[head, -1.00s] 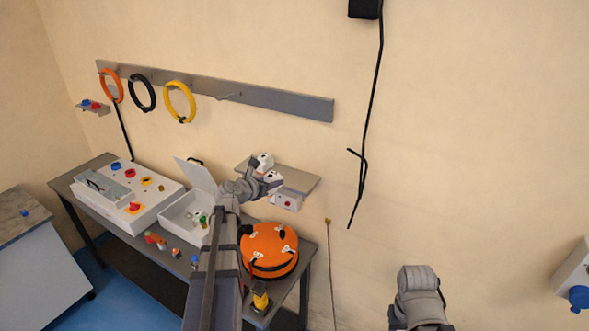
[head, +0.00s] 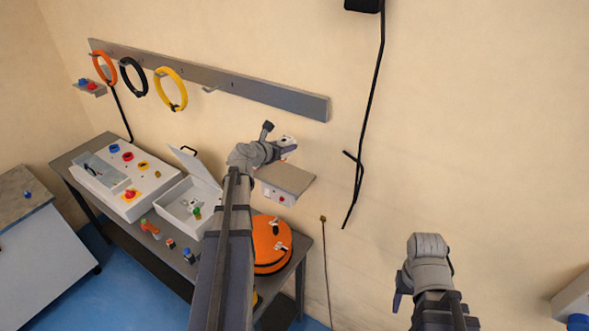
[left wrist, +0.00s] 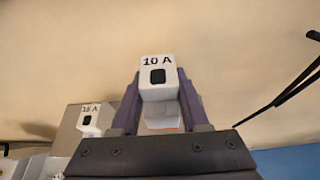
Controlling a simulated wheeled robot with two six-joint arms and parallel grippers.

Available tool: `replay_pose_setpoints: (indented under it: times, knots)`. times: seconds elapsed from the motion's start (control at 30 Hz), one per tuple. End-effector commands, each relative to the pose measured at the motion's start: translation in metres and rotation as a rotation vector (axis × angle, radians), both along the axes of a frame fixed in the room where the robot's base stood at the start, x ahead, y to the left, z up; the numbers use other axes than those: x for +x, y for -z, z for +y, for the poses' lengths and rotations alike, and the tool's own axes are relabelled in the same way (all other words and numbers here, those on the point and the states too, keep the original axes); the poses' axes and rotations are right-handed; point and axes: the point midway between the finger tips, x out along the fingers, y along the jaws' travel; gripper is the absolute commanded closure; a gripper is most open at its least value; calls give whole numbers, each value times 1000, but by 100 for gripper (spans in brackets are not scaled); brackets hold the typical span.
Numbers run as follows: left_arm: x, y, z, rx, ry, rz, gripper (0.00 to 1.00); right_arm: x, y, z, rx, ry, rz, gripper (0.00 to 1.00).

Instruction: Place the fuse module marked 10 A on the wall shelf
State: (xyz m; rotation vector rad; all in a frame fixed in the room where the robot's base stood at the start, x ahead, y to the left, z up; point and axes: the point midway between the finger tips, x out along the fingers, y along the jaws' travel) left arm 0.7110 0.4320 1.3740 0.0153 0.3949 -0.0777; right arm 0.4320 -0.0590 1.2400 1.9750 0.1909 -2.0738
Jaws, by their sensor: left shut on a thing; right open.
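The white fuse module marked 10 A (left wrist: 158,78) is held between the two fingers of my left gripper (left wrist: 158,95), its label readable in the left wrist view. In the head view the left gripper (head: 283,148) and the white module (head: 289,142) are above the back of the wall shelf (head: 288,178), apparently clear of it. The shelf also shows in the left wrist view (left wrist: 97,118), below and left of the held module. My right gripper (head: 425,280) is open and empty, in front of the bare wall.
Another white module (left wrist: 88,121), its label apparently 16 A, stands on the shelf; my arm seems to hide it in the head view. A socket box (head: 278,196) hangs under the shelf. An orange reel (head: 270,245) and open white box (head: 187,207) sit on the bench below.

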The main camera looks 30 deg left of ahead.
Motion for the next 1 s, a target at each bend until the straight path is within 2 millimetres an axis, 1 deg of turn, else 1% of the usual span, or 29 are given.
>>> replay_pose_setpoints:
  times: [0.27, 0.37, 0.6, 0.7, 0.8, 0.93, 1.0]
  knots:
    - [0, 3, 0, 0, 0, 0, 100, 0, 3, 0, 0, -1, 0, 50]
    - [0, 12, 0, 0, 0, 0, 100, 0, 12, 0, 0, -5, 1, 50]
    - [0, 49, 0, 0, 0, 0, 100, 0, 49, 0, -2, -25, 1, 50]
    - [0, 62, 0, 0, 0, 0, 100, 0, 62, -1, -2, -33, 0, 50]
    - [0, 65, 0, 0, 0, 0, 100, 0, 65, -1, -2, -34, 1, 50]
    - [0, 64, 0, 0, 0, 0, 100, 0, 64, -1, -2, -35, 1, 50]
    - [0, 67, 0, 0, 0, 0, 100, 0, 67, -1, -2, -35, 1, 50]
